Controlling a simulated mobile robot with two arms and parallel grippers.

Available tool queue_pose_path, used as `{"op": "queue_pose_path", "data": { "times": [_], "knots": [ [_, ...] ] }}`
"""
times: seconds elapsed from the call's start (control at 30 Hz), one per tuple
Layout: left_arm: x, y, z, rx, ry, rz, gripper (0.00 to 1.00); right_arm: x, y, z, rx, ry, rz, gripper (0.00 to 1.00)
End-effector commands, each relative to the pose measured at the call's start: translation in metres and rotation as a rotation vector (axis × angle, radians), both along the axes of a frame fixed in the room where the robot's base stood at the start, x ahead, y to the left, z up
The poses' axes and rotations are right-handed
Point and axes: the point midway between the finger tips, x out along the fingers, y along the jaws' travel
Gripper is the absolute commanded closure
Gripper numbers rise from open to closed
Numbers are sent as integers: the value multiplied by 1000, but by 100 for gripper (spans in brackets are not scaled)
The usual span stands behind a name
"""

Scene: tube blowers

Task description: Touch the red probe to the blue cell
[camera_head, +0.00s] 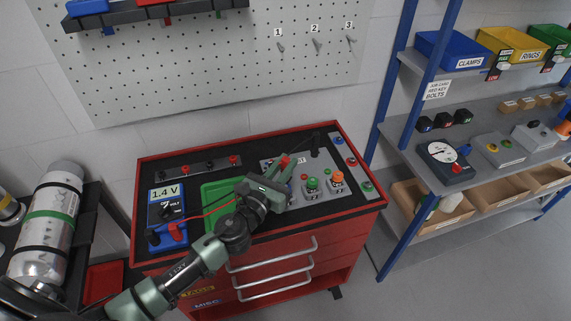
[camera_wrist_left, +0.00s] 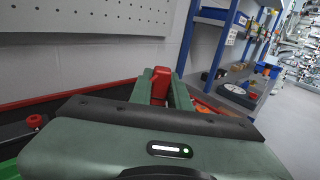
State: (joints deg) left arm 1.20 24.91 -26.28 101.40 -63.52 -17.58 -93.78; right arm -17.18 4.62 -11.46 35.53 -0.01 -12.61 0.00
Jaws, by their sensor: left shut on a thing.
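My left gripper (camera_head: 281,169) is shut on the red probe (camera_head: 285,159), over the middle of the red tool cart's top. The probe's red body also shows between the fingers in the left wrist view (camera_wrist_left: 161,82); its tip is hidden. A red lead runs back toward the blue meter (camera_head: 166,207), which reads 1.4 V. A small blue piece (camera_head: 338,139), which may be the blue cell, sits at the far end of the strip on the cart's right; the gripper is left of it and apart. My right gripper is not in view.
Green and orange knobbed items (camera_head: 312,184) stand just right of the gripper. A green tray (camera_head: 211,190) lies partly under my arm. A blue-posted shelf (camera_head: 408,105) stands right of the cart.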

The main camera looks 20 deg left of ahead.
Motion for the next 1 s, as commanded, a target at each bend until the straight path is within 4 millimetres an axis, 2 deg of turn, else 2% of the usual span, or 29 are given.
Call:
{"op": "queue_pose_path", "data": {
  "times": [0.03,0.6,1.0],
  "knots": [
    [0,0,6,0,-1,0,100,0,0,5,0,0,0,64],
    [0,0,34,0,-2,0,100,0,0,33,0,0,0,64],
    [-3,-1,32,0,-1,0,100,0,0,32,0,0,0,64]
  ]
}}
